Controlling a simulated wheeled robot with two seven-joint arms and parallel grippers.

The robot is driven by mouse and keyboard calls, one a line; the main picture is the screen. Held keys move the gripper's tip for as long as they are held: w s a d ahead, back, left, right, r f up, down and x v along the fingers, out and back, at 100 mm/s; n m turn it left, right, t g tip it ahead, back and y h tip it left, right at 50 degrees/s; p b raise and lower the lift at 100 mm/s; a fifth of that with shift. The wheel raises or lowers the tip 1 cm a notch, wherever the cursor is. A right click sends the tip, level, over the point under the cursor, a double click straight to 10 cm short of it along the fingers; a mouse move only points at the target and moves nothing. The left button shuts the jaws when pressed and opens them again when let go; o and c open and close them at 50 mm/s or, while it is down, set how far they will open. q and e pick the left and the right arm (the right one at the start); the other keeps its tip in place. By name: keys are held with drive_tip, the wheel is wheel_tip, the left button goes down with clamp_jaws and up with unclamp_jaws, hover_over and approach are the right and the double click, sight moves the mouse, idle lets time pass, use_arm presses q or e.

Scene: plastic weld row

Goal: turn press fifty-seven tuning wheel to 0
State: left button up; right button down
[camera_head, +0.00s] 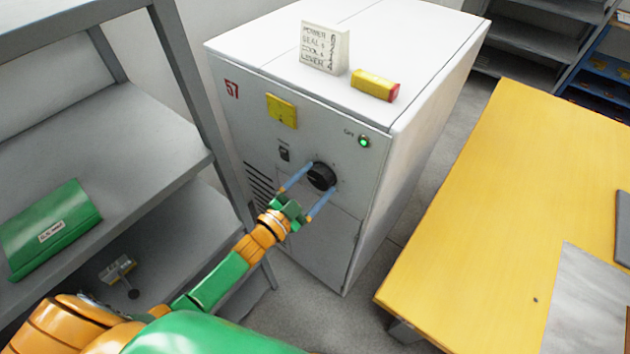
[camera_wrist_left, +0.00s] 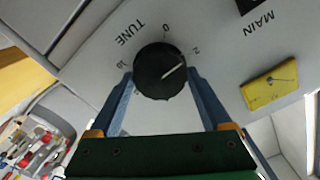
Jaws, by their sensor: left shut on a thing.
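Press fifty-seven is a white cabinet (camera_head: 385,190) with a red "57" on its front. Its tuning wheel (camera_head: 318,177) is a round black knob on the front panel. In the left wrist view the wheel (camera_wrist_left: 158,84) sits below the word TUNE, which appears upside down, with scale marks around it. Its white pointer line points up and right, towards the mark that looks like 2; the 0 is at the top. My left gripper (camera_head: 323,175) has its two blue fingers on opposite sides of the wheel, shut on it. My right gripper is out of view.
The panel has a switch (camera_head: 284,154), a yellow plate (camera_head: 282,110) and a lit green lamp (camera_head: 364,141). A lettered card block (camera_head: 324,47) and a yellow-red block (camera_head: 375,85) are on top. A grey shelf (camera_head: 100,160) stands left, a yellow table (camera_head: 480,200) right.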

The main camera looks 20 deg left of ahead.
use_arm(q)
drive_tip(key=n, duration=0.4)
drive_tip(key=shift+n, duration=2.2)
drive_tip(key=o, duration=1.2)
drive_tip(key=shift+c, duration=0.2)
drive_tip(key=v, duration=0.7)
